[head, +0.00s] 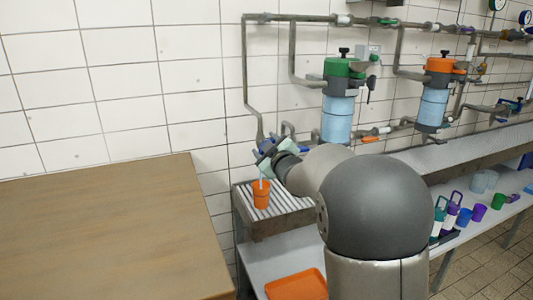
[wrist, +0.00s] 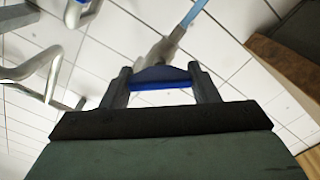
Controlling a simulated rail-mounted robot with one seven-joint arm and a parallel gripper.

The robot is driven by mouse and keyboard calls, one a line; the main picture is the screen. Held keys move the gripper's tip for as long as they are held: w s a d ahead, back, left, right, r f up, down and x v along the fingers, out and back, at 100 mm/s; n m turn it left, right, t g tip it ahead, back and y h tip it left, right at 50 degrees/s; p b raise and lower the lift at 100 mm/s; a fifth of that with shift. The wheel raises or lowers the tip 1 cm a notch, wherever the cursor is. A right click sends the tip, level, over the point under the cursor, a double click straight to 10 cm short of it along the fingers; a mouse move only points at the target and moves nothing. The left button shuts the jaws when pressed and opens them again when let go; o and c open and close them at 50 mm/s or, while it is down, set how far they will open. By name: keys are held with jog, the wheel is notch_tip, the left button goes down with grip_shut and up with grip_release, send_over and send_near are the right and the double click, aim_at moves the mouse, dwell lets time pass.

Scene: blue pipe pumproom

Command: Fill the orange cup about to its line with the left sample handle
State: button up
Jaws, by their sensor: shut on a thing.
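The orange cup (head: 261,193) stands upright on the slatted drain tray (head: 282,203) below the left sample tap. A thin light-blue stream (head: 262,179) runs down into the cup. The stream (wrist: 192,14) also shows in the wrist view, leaving the grey spout (wrist: 160,55). My gripper (wrist: 162,82) is shut on the blue sample handle (wrist: 160,85), which lies between its two dark fingers. In the head view my gripper (head: 269,152) is partly hidden by my arm. The level inside the cup and its line cannot be made out.
A wooden tabletop (head: 100,235) fills the left. Pipes with a green-topped filter (head: 337,105) and an orange-topped filter (head: 433,95) run along the tiled wall. An orange tray (head: 297,286) lies in front. Several cups and bottles, including a purple cup (head: 479,212), stand right.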

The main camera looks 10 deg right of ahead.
dwell(0.4)
jog(key=o, duration=1)
jog(key=s+d, duration=0.1)
jog(key=s, duration=0.4)
jog(key=s+d, duration=0.1)
jog(key=s, duration=0.5)
jog(key=s+d, duration=0.1)
jog(key=s, duration=0.5)
jog(key=shift+s+d, duration=0.1)
jog(key=shift+d, duration=0.05)
jog(key=shift+c, duration=0.5)
